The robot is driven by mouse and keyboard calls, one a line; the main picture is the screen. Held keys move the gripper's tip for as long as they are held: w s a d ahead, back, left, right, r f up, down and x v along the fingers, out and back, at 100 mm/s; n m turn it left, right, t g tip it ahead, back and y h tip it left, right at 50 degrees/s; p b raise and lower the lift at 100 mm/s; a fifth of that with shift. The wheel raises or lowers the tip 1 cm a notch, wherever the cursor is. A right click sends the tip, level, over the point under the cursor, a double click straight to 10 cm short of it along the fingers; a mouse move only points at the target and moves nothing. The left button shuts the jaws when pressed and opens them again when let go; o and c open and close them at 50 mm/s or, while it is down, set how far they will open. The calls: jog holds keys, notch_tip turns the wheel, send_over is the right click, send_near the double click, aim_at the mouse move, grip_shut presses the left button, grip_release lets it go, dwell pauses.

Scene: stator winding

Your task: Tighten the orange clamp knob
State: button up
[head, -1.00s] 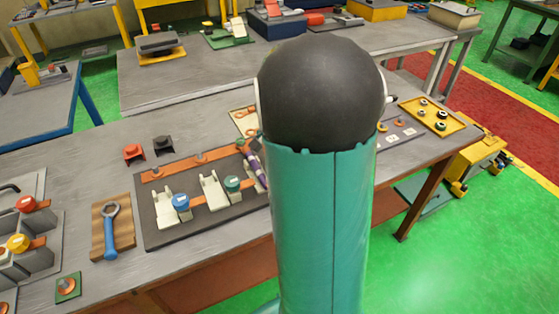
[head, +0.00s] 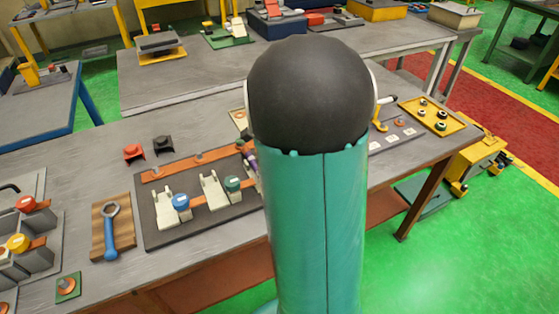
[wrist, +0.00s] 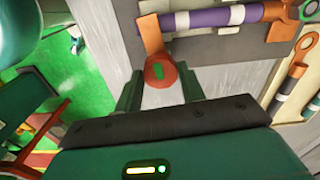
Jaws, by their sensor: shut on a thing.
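In the wrist view an orange round knob (wrist: 153,73) with a green mark on its face sits between the two green fingers of my gripper (wrist: 160,82). The gripper is shut on the knob. An orange bracket (wrist: 151,34) rises just beyond it, beside a bar with purple, white and orange bands (wrist: 212,18). In the head view my own arm covers the gripper and the knob. A short part of the purple-banded bar (head: 250,160) shows at the arm's left edge.
A dark plate (head: 170,238) carries pale clamps, a blue knob (head: 181,202) and a green knob (head: 233,184). A blue wrench (head: 112,235) lies on a wooden board to the left. A yellow tray (head: 434,117) with round parts is at right.

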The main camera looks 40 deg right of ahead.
jog(key=shift+w+d+r, duration=0.1)
jog(key=shift+r, duration=0.05)
jog(key=o, duration=1)
jog(key=shift+c, duration=0.2)
notch_tip(320, 180, up, 14)
jog(key=shift+f, duration=0.2)
jog(key=s+a+n+t, duration=0.2)
jog(key=s+a+n, duration=0.1)
jog(key=a+n, duration=0.3)
jog(key=s+a+n+t, duration=0.1)
jog(key=s+a+n, duration=0.3)
jog(key=a+n, duration=0.3)
jog(key=s+a+n+t, duration=0.2)
jog(key=a+n, duration=0.5)
jog(key=a, duration=0.6)
jog(key=shift+s+a+r+t, duration=0.15)
jog(key=shift+s+a+t, duration=0.15)
jog(key=shift+s, duration=0.6)
